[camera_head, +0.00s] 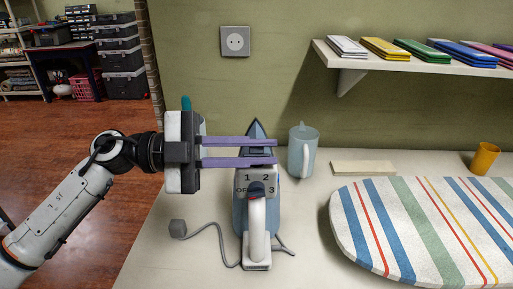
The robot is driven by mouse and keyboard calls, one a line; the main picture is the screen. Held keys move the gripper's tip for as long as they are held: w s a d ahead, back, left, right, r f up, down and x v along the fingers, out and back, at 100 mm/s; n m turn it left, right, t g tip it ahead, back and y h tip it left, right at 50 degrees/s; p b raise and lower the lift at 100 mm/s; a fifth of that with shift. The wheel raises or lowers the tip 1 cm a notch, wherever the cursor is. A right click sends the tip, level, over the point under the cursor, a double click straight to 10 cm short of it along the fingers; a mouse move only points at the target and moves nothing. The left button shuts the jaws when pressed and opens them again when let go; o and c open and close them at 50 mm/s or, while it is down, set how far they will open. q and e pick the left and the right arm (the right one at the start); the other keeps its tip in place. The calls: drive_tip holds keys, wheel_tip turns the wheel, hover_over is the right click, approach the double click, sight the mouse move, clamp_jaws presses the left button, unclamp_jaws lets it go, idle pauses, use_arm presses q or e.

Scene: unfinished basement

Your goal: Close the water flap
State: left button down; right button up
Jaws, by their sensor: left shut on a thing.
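A blue and white steam iron (242,215) stands on the pale worktop, its pointed nose toward the wall. A dial with numbers sits on its top behind the white handle. My left gripper (272,152) reaches in from the left with two purple fingers across the nose end of the iron. It is shut on the small dark water flap (257,151) between the fingers. The fingers partly cover the flap, so how far it is open cannot be told. My right gripper is not in view.
A grey-blue lidded jug (302,150) stands close right of the fingertips. A striped ironing board (415,225), a pale flat block (363,168) and an orange cup (485,158) are further right. The iron's cord and plug (177,229) lie left. A shelf (415,66) holds folded cloths.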

use_arm(q)
drive_tip(key=shift+r, duration=0.1)
drive_tip(key=c, duration=1.8)
unclamp_jaws()
drive_tip(key=shift+c, duration=0.2)
